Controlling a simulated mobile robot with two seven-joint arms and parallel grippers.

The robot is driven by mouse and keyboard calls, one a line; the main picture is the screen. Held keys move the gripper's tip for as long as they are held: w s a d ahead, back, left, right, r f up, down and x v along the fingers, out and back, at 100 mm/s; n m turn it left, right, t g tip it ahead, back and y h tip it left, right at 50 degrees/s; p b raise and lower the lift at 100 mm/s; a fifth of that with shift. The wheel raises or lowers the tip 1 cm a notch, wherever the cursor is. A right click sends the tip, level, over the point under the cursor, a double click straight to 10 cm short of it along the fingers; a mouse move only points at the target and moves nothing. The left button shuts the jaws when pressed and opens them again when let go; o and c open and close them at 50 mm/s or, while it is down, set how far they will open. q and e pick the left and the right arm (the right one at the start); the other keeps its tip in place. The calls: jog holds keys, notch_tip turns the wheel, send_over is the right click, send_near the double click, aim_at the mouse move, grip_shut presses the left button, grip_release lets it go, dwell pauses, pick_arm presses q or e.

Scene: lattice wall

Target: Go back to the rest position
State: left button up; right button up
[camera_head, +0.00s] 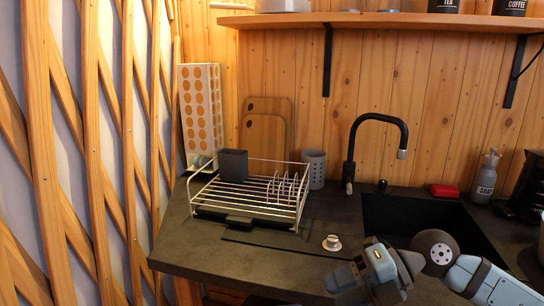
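My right arm reaches in from the lower right, in front of the counter and sink. Its gripper end (350,281) is near the bottom edge of the head view, below a small white cup on a saucer (332,243) on the counter. The fingers do not show clearly, so I cannot tell whether they are open or hold anything. My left gripper is not in view.
A dark counter (190,245) carries a white dish rack (258,206) with a dark grey container (233,165). A black sink (400,215) with a black faucet (378,118) lies right. A soap bottle (485,180) and red sponge (444,191) stand behind it. A lattice wall (85,150) is left.

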jog(key=s+a+m+t+y, duration=0.25)
jog(key=a+m+y, duration=0.2)
jog(key=y, duration=0.25)
jog(key=d+f+m+t+h, duration=0.3)
jog(key=f+m+t+h, duration=0.25)
jog(key=m+t, duration=0.4)
jog(key=d+f+m+t+h, duration=0.35)
jog(key=f+m+t, duration=0.3)
jog(key=m, duration=0.55)
jog(key=s+d+f+m+g+h, duration=0.2)
jog(key=s+f+m+g+h, duration=0.3)
jog(key=f, duration=0.5)
jog(key=s+d+f+m+g+h, duration=0.2)
jog(key=s+f, duration=0.6)
jog(key=f, duration=0.1)
pick_arm(q)
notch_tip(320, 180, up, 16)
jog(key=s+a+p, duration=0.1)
jog(key=p, duration=2.2)
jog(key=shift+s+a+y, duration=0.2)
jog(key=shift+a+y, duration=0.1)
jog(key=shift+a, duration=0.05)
pick_arm(e)
notch_tip(320, 180, up, 17)
jog(key=d, duration=0.1)
jog(key=shift+d+f+h, duration=0.2)
jog(key=shift+d+h, duration=0.1)
jog(key=shift+d, duration=0.05)
